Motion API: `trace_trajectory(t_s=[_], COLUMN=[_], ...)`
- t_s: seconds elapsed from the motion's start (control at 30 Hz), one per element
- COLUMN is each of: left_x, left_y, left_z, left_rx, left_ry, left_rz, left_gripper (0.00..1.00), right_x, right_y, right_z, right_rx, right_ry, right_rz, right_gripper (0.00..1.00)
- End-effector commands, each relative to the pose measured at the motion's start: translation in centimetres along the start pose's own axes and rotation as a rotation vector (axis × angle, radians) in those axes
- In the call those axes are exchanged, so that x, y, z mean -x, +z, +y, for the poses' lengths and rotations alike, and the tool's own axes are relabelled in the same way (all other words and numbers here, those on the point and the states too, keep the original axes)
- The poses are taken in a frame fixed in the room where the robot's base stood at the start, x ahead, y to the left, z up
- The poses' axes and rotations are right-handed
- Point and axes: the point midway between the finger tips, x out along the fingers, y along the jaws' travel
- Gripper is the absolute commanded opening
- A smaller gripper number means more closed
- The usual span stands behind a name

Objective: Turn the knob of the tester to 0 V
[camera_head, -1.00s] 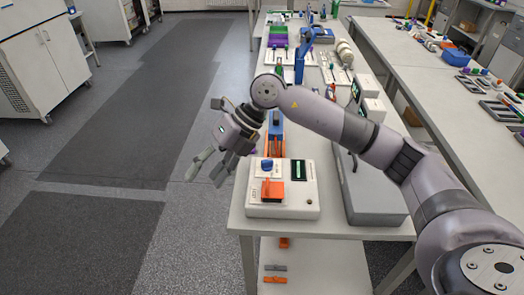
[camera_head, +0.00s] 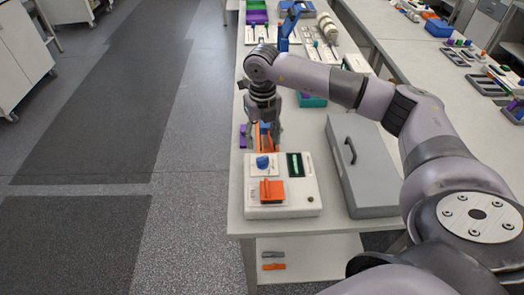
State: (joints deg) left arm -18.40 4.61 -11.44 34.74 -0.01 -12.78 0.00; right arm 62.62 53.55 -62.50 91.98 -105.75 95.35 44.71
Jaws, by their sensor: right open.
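The tester (camera_head: 310,203) is a white box at the near end of the table, with a dark display (camera_head: 294,165). Its blue knob (camera_head: 262,163) sits near the box's upper left, above an orange block (camera_head: 271,190) on the same face. My right gripper (camera_head: 262,140) points down just beyond the tester, apart from the knob, and appears in front of blue and orange items. Its fingers are open and small in the picture; I see nothing between them for certain. The knob's exact pointing is too small to read. My left gripper is out of view.
A grey case (camera_head: 362,175) with a black handle lies right of the tester. Purple, teal and other items stand farther back on the table (camera_head: 236,205). Orange and grey pieces lie on the lower shelf (camera_head: 310,255). Open floor is on the left.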

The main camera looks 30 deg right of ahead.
Motion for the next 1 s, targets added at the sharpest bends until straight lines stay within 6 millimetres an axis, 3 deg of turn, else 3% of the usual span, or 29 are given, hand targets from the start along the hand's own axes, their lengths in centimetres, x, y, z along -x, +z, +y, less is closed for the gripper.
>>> trace_trajectory(t_s=[0.2, 0.4, 0.8, 1.0], left_x=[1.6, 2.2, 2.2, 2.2], left_y=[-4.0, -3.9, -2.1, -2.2], left_z=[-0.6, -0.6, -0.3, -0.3], left_rx=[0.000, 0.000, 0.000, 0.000], left_ry=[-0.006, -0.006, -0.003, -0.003], left_rz=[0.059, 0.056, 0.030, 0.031], left_gripper=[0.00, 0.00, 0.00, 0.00], right_x=[-4.3, -6.9, -7.8, -7.7], right_y=[-0.1, 0.0, 0.0, 0.0], right_z=[0.0, 0.1, 0.1, 0.1], right_rx=[0.000, 0.001, 0.001, 0.001], right_ry=[0.000, 0.001, 0.001, 0.001], right_rz=[0.004, 0.001, -0.001, -0.001], right_gripper=[0.52, 0.52, 0.52, 0.38])
